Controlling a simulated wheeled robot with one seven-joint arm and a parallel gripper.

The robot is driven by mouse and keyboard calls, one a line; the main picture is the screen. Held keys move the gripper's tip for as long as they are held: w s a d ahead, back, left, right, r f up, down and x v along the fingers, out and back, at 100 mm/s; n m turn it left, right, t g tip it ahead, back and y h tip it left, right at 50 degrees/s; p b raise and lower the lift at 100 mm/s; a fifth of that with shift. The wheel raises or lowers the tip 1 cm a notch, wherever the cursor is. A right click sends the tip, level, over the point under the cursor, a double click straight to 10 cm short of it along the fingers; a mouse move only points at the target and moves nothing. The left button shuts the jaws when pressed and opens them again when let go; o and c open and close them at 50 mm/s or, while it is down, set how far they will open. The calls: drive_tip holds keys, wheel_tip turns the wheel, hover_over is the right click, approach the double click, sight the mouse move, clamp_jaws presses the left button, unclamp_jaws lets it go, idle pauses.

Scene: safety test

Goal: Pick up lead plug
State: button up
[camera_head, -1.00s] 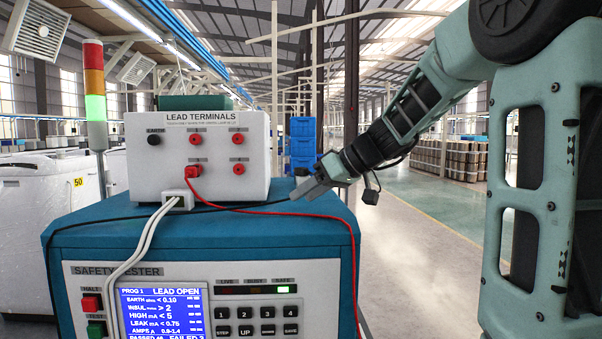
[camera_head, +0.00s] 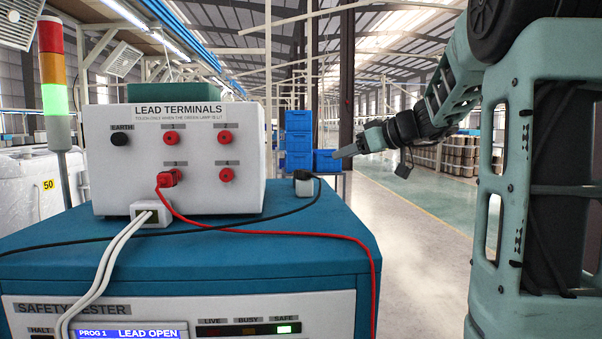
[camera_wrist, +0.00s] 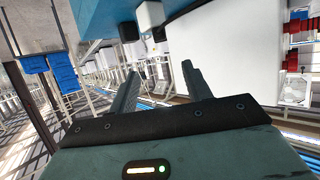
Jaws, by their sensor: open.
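A black lead plug (camera_head: 302,175) sits at the top of a small white block (camera_head: 307,187) on the blue tester top, right of the terminal box. A black lead runs from it to the left. A red lead plug (camera_head: 169,178) sits in a lower red terminal, its red lead trailing right. My gripper (camera_head: 345,153) is open and empty, right of and above the black plug, apart from it. In the wrist view the white block (camera_wrist: 150,14) and dark plug parts (camera_wrist: 128,30) lie beyond my parted fingers (camera_wrist: 160,84). Exact plug outline is unclear there.
The white lead terminals box (camera_head: 253,165) stands on the blue tester (camera_head: 330,235). The signal tower's green lamp (camera_head: 55,99) is lit, and the green safe light (camera_head: 287,329) shows. White cables (camera_head: 107,262) hang in front. Blue bins (camera_head: 298,140) stand behind. Open floor lies right.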

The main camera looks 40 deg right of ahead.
sight(304, 170)
drive_tip(key=p+x, duration=0.5)
drive_tip(key=x, duration=0.5)
drive_tip(key=shift+w+a+f, duration=0.1)
drive_tip(key=shift+w+a, duration=0.1)
drive_tip(key=shift+w, duration=0.15)
drive_tip(key=shift+w+a+f+p, duration=0.1)
drive_tip(key=shift+w+p, duration=0.5)
drive_tip(key=shift+p, duration=0.2)
drive_tip(key=p+x, duration=0.2)
drive_tip(key=x, duration=0.1)
drive_tip(key=shift+w+f+p, duration=0.3)
drive_tip(key=shift+w+f, duration=0.05)
drive_tip(key=shift+w, duration=0.05)
clamp_jaws()
